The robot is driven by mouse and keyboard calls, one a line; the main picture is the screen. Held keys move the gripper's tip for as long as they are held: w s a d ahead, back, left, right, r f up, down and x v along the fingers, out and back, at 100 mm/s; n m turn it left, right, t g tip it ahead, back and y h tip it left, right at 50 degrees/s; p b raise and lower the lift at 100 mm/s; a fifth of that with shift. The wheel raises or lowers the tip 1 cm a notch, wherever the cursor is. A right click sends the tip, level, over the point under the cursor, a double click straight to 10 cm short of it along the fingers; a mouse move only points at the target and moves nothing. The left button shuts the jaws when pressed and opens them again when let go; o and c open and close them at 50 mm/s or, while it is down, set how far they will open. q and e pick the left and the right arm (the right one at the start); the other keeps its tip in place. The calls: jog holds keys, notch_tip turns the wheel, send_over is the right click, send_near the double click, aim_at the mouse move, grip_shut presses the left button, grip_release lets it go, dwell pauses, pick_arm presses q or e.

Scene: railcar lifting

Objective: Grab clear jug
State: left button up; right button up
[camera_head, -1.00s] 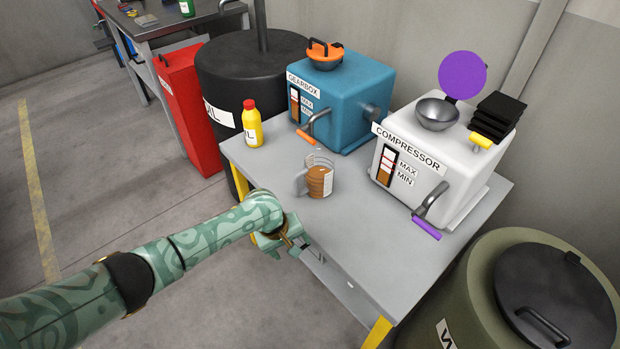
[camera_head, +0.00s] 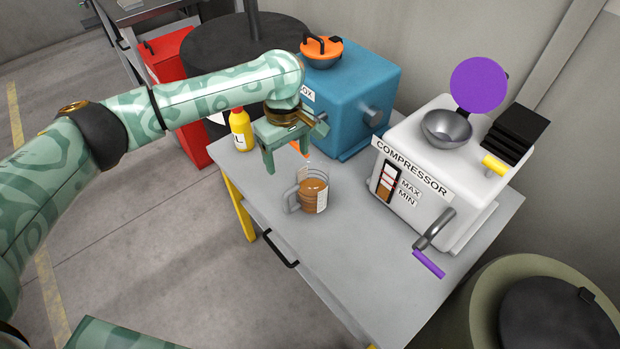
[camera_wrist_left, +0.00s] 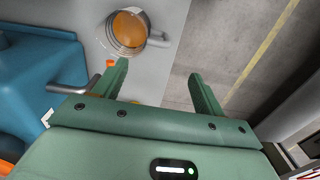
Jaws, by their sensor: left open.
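The clear jug (camera_head: 313,194) stands upright on the grey table and holds brown liquid. Its handle points to the left in the head view. My left gripper (camera_head: 288,164) is open and empty, above the table and just behind and left of the jug. In the left wrist view the jug (camera_wrist_left: 130,30) shows from above at the top, beyond the tip of one finger. The left gripper's fingers (camera_wrist_left: 162,82) are spread wide there, with table edge and floor between them. The jug is apart from the fingers. My right gripper is not in view.
A yellow bottle (camera_head: 240,130) stands left of the gripper. The blue gearbox (camera_head: 352,100) is behind, partly hidden by my arm. The white compressor (camera_head: 440,165) with its purple-handled crank (camera_head: 430,262) is to the right. The table front (camera_head: 375,270) is clear.

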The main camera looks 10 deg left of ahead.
aim_at(290, 190)
pick_arm(q)
notch_tip(290, 190, down, 10)
jog(key=b, duration=0.6)
jog(key=shift+w+f, duration=0.15)
jog(key=shift+f, duration=0.4)
notch_tip(290, 190, down, 5)
jog(key=b, duration=0.3)
jog(key=shift+f+b, duration=0.15)
jog(key=shift+b, duration=0.15)
jog(key=shift+r, duration=0.25)
jog(key=shift+c, duration=0.6)
jog(key=c, duration=1)
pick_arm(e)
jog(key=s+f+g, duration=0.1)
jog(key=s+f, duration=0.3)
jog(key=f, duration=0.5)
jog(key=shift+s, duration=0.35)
